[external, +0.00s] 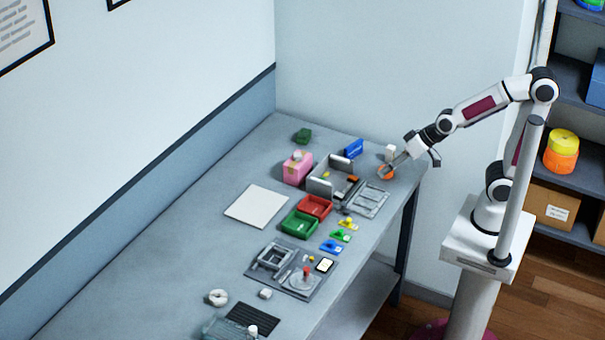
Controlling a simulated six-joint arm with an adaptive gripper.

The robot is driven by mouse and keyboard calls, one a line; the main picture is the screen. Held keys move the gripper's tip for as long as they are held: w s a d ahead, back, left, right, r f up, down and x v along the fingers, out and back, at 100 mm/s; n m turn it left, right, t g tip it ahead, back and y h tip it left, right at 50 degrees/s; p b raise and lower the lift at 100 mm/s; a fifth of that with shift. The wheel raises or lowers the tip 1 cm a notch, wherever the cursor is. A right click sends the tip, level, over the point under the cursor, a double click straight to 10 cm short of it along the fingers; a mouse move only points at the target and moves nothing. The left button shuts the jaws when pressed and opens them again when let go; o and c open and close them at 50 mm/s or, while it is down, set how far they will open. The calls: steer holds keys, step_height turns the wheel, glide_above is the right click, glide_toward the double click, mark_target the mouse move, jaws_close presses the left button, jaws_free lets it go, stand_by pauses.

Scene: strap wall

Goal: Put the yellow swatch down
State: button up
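A small yellow piece (346,223), which looks like the yellow swatch, lies on the table right of the red tray. It is the far one in a short row with a green piece (340,236) and a blue piece (331,247).
Red (315,207) and green (299,223) trays, a grey bin (322,187), a pink box (297,169) and a grey slotted rack (370,200) crowd the far half. A white sheet (257,206) lies left. A fixture board (296,285) is nearer. The table's left side is clear.

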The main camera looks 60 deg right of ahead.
steer(key=s+d+r+g+h, duration=0.1)
steer(key=s+d+r, duration=0.1)
steer(key=s+d, duration=0.5)
steer(key=s+d+r+h, duration=0.2)
steer(key=s+d, duration=0.5)
steer(key=shift+s+r+n+g, duration=0.3)
steer(key=shift+s+r+g, duration=0.05)
steer(key=shift+g, duration=0.05)
steer(key=shift+o, duration=0.8)
